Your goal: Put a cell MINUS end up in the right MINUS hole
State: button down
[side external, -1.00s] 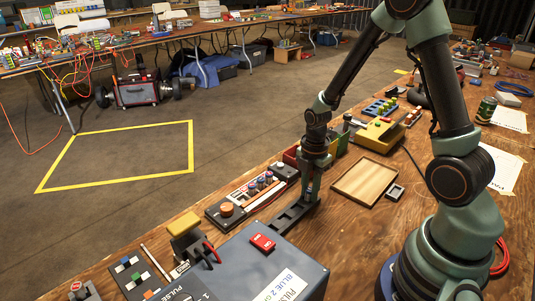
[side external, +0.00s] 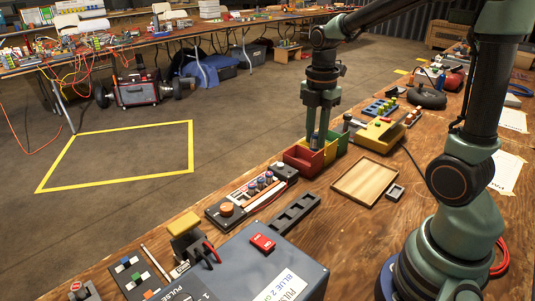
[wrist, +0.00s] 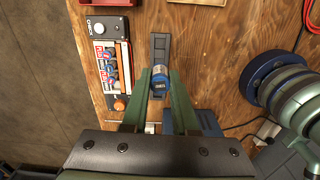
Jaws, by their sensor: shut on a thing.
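My gripper (side external: 319,130) is shut on a blue cell (wrist: 160,82), which shows its round dark-blue end in the wrist view. The gripper (wrist: 159,92) points down and holds the cell in the air above the table. In the wrist view the cell overlaps the near end of the long black slotted block (wrist: 160,48). That block also lies on the table in the side view (side external: 290,215). The charger (side external: 236,203) stands left of the block, with several cells in its row; in the wrist view the charger (wrist: 91,40) is also at left. Hole markings are too small to read.
Red, yellow and green bins (side external: 297,163) stand behind the block. A wooden tray (side external: 364,182) lies to the right, with a small grey frame (side external: 395,191) beside it. A grey-blue box with a red switch (side external: 262,243) is in front.

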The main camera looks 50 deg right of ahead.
notch_tip(320, 180, up, 2)
jog(key=shift+r, duration=0.2)
jog(key=shift+w+r, duration=0.15)
jog(key=shift+r, duration=0.05)
jog(key=w+a+f, duration=1.1)
jog(key=w+a, duration=0.1)
jog(key=a, duration=0.1)
jog(key=shift+n, duration=0.3)
jog(key=shift+w+d+f, duration=0.1)
jog(key=shift+f, duration=1.9)
jog(key=shift+d+f, duration=0.1)
jog(key=shift+f, duration=1.9)
jog(key=shift+f, duration=0.15)
jog(key=c, duration=0.6)
grip_release()
